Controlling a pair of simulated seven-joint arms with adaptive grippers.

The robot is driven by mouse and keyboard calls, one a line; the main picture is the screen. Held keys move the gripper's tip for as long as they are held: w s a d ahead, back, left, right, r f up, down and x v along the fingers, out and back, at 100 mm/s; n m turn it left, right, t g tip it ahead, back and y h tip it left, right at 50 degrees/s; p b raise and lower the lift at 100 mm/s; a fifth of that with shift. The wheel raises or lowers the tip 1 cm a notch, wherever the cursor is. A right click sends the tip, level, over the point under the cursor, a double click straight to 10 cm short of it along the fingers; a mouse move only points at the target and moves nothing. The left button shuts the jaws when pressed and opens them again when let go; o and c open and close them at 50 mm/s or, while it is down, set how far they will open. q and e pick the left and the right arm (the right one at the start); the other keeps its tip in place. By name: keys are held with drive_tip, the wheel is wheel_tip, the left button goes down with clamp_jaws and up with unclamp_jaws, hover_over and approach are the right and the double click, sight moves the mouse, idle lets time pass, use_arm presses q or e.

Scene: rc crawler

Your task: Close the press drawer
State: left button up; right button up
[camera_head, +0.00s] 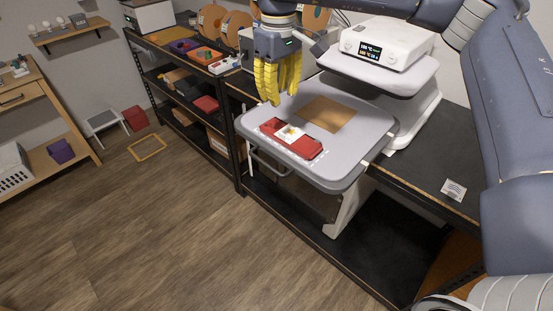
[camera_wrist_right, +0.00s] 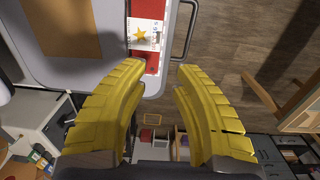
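The white press (camera_head: 385,48) stands on the black bench. Its grey drawer (camera_head: 345,172) is pulled out in front of the raised upper plate. A red item with a white star label (camera_head: 291,139) and a brown sheet (camera_head: 327,114) lie on the drawer. The drawer's handle (camera_head: 268,165) shows at its front left edge, and also in the right wrist view (camera_wrist_right: 189,35). My right gripper (camera_head: 276,98) has yellow fingers pointing down near the drawer's far left corner. In the right wrist view its fingers (camera_wrist_right: 160,68) are apart with nothing between them. My left gripper is not in view.
A black shelf (camera_head: 185,85) with spools and bins stands left of the press. A wooden table (camera_head: 40,120) stands at the far left. The wooden floor (camera_head: 160,220) in front is mostly clear. A small printed card (camera_head: 453,190) lies on the bench at right.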

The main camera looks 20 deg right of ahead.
drive_tip(key=shift+s+a+f, duration=0.15)
drive_tip(key=shift+a+f, duration=0.05)
drive_tip(key=shift+a, duration=0.2)
drive_tip(key=c, duration=0.3)
drive_tip(key=a+f+n, duration=0.1)
drive_tip(key=a, duration=0.2)
drive_tip(key=a+f+n+h, duration=0.1)
drive_tip(key=a+f, duration=0.1)
drive_tip(key=a, duration=0.1)
drive_tip(key=a+f+n, duration=0.1)
drive_tip(key=a, duration=0.3)
drive_tip(key=shift+w+f+h, duration=0.25)
drive_tip(key=shift+f+h, duration=0.05)
clamp_jaws()
drive_tip(key=w+a+f+n+t+h, duration=0.2)
drive_tip(key=w+a+f+n, duration=0.15)
drive_tip(key=a+n, duration=0.55)
drive_tip(key=w+d+f+n, duration=0.4)
drive_tip(key=d+f+n, duration=0.2)
drive_tip(key=d+f, duration=0.2)
drive_tip(key=shift+w+f, duration=0.35)
drive_tip(key=shift+f, duration=0.55)
